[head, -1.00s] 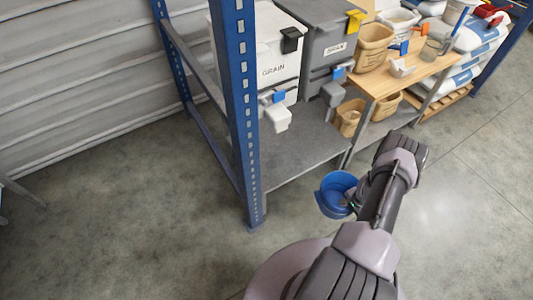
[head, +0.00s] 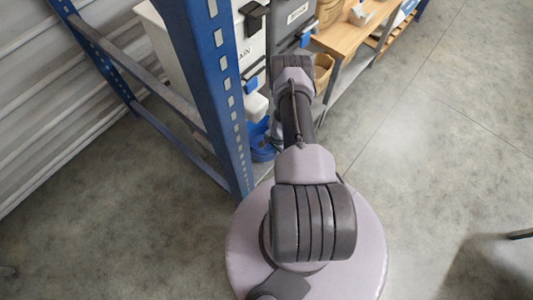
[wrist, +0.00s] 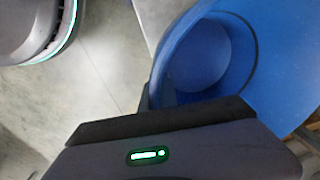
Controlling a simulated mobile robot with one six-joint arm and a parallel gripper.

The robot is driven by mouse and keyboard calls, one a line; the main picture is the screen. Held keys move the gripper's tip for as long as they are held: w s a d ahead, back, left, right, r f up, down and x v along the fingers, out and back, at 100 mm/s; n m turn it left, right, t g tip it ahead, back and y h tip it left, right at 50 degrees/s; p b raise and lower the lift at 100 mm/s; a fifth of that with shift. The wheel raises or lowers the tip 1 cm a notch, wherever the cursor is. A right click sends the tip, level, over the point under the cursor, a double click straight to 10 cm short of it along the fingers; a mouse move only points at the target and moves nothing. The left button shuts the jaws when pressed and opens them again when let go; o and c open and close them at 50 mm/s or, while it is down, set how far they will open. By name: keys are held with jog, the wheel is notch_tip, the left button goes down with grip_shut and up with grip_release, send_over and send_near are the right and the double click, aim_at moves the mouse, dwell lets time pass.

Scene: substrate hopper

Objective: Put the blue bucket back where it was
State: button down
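The blue bucket (head: 262,147) shows in the head view just left of my arm, low in front of the rack, partly hidden by the arm and a blue post. In the wrist view the bucket (wrist: 275,75) fills the upper right, with its round mouth facing the camera and its inside looking empty. My gripper (wrist: 160,98) is at the bucket's near rim and appears shut on it. The fingertips are mostly hidden behind the dark gripper body, and in the head view the gripper is hidden by my arm.
A blue rack post (head: 212,90) stands close left of the bucket and arm. Behind it are a white bin (head: 185,50), a grey bin (head: 290,18) and a wooden bench (head: 350,35). Open concrete floor (head: 440,150) lies to the right.

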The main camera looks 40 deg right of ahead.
aim_at(268, 156)
jog(key=shift+w+a, duration=0.7)
jog(key=shift+a, duration=0.15)
jog(key=f+b, duration=0.2)
jog(key=f, duration=0.1)
jog(key=f+b, duration=0.1)
jog(key=b, duration=0.1)
jog(key=shift+w+a+f, duration=0.25)
jog(key=shift+w+a, duration=0.05)
jog(key=shift+a, duration=0.1)
jog(key=shift+r+p, duration=0.3)
jog(key=shift+r, duration=0.05)
jog(key=c, duration=2.1)
grip_release()
jog(key=shift+f, duration=0.2)
jog(key=o, duration=0.5)
jog(key=shift+c, duration=0.2)
notch_tip(268, 156, up, 12)
jog(key=s+p, duration=0.1)
jog(key=p, duration=1.3)
jog(key=shift+r, duration=0.2)
